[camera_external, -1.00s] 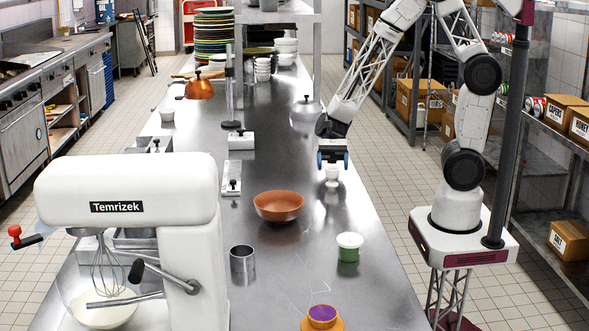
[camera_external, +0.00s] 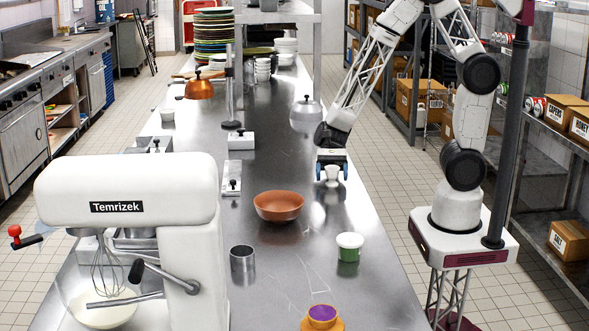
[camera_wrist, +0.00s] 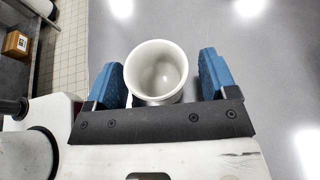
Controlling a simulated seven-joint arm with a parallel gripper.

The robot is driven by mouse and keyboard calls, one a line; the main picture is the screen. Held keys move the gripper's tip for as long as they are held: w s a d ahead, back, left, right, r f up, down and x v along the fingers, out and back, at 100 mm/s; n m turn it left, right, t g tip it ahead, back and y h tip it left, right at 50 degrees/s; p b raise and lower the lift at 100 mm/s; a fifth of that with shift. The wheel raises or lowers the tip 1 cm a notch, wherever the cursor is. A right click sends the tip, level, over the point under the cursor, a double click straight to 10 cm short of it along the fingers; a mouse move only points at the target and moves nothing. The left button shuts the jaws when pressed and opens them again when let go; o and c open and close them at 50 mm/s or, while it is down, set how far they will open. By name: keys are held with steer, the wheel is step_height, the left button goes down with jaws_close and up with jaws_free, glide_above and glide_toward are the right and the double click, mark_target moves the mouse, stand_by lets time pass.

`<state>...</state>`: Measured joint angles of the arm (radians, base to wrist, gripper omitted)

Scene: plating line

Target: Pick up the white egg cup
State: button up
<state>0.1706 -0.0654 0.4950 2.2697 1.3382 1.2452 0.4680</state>
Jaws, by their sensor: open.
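The white egg cup (camera_external: 332,174) stands upright on the steel counter, toward its right edge. In the wrist view the egg cup (camera_wrist: 157,70) shows from above as a round, empty white bowl. My gripper (camera_external: 332,170) is lowered around it, with one blue finger on each side. In the wrist view my gripper (camera_wrist: 160,80) is open, and a gap shows between the cup and each finger, wider on the right. The cup's foot is hidden beneath its bowl in the wrist view.
A brown bowl (camera_external: 278,206) and a green-and-white tub (camera_external: 349,247) stand nearer on the counter (camera_external: 290,270). A kettle-like silver pot (camera_external: 306,110) stands behind the cup. The counter's right edge is close by. A metal cup (camera_external: 242,264) stands front left.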

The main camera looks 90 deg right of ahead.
steer(key=shift+a, duration=0.15)
stand_by(0.5)
steer(key=c, duration=1)
